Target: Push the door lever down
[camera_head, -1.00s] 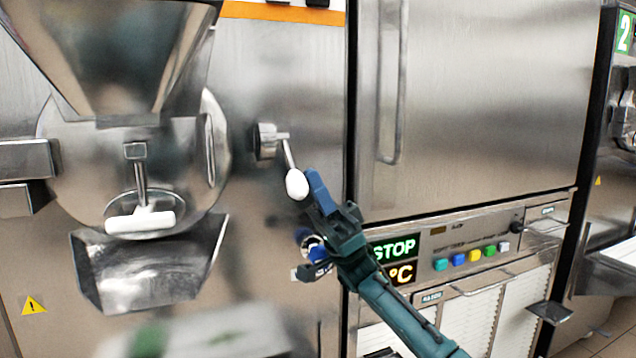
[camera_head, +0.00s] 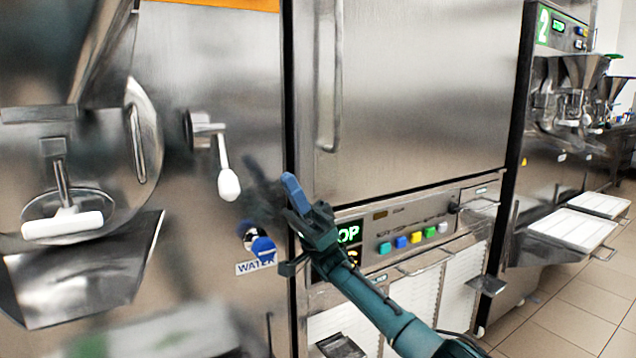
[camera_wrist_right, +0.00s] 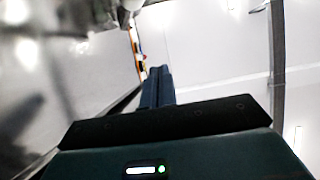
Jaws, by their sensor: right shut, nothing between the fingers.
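A metal lever with a white knob (camera_head: 228,184) hangs from a pivot on the steel front panel in the head view. It points down and slightly to the right. My right gripper (camera_head: 293,190) is right of the knob, at about its height in the picture, with a clear gap between them. Its blue fingers point up and are shut and empty. They also show together in the wrist view (camera_wrist_right: 158,86). I cannot make out the lever in the wrist view. My left gripper is not in view.
A round dispensing door with a white-handled lever (camera_head: 62,224) and a steel chute (camera_head: 85,270) stand at the left. A blue knob (camera_head: 262,248) sits by the "WATER" label. A tall steel door with a vertical handle (camera_head: 331,80) is behind my gripper. Floor shows at the right.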

